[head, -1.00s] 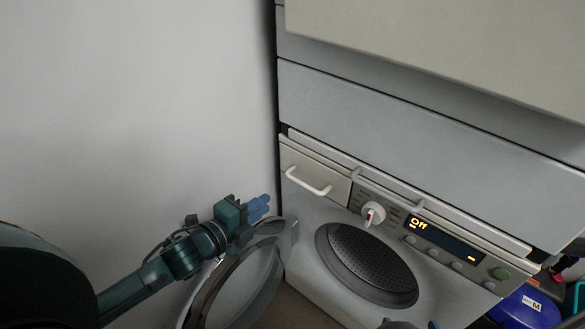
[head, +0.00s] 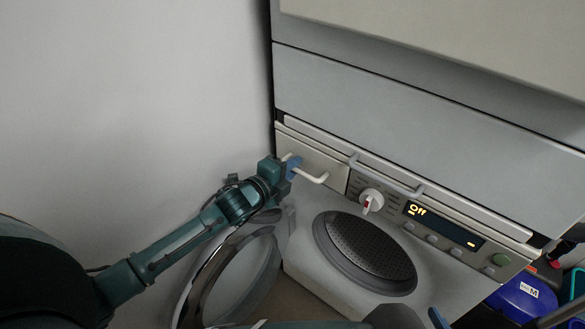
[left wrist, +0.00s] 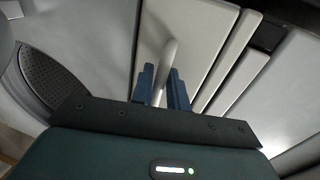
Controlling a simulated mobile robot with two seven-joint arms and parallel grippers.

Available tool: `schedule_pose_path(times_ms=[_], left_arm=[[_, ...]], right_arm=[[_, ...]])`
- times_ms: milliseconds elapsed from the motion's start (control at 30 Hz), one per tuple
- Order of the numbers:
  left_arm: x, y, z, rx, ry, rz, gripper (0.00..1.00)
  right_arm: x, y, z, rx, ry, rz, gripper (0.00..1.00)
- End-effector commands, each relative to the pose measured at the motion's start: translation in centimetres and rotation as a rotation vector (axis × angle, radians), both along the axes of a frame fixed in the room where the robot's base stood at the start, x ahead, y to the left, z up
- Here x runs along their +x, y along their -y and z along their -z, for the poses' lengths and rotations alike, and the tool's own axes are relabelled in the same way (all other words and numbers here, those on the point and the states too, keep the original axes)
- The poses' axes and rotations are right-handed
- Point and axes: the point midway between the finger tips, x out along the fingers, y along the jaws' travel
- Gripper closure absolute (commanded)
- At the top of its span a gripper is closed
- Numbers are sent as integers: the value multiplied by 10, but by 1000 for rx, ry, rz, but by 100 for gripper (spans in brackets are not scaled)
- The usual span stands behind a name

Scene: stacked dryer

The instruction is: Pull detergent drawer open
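The detergent drawer (head: 318,165) is the pale panel at the upper left of the machine's front, flush with it as far as I can see. Its white bar handle (head: 312,178) is partly hidden by my left gripper (head: 293,166), whose blue fingers are at the handle's left part. In the left wrist view, the two fingers (left wrist: 164,88) stand apart with the handle (left wrist: 167,62) between them; a gap shows, and firm contact cannot be seen. The drawer panel (left wrist: 205,30) fills the upper middle there. My right gripper (head: 437,318) shows only partly at the bottom edge.
The round door (head: 235,275) hangs open below my left arm. Right of the drawer are a knob (head: 371,200), a display reading "Off" (head: 445,227) and a grey bar (head: 385,178). A plain wall (head: 130,90) stands left. Blue containers (head: 525,300) sit at lower right.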

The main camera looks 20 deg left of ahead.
Motion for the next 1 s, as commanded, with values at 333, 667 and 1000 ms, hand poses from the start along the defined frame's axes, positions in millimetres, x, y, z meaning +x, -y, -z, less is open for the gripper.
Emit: schedule_pose_path(times_ms=[333, 667, 1000], left_arm=[[3, 1, 1, 0, -1, 0, 86], [3, 1, 1, 0, 0, 0, 100], [2, 1, 1, 1, -1, 0, 100]], right_arm=[[-2, 1, 1, -1, -2, 1, 27], [-1, 1, 1, -2, -3, 1, 27], [-2, 1, 0, -1, -3, 2, 27]])
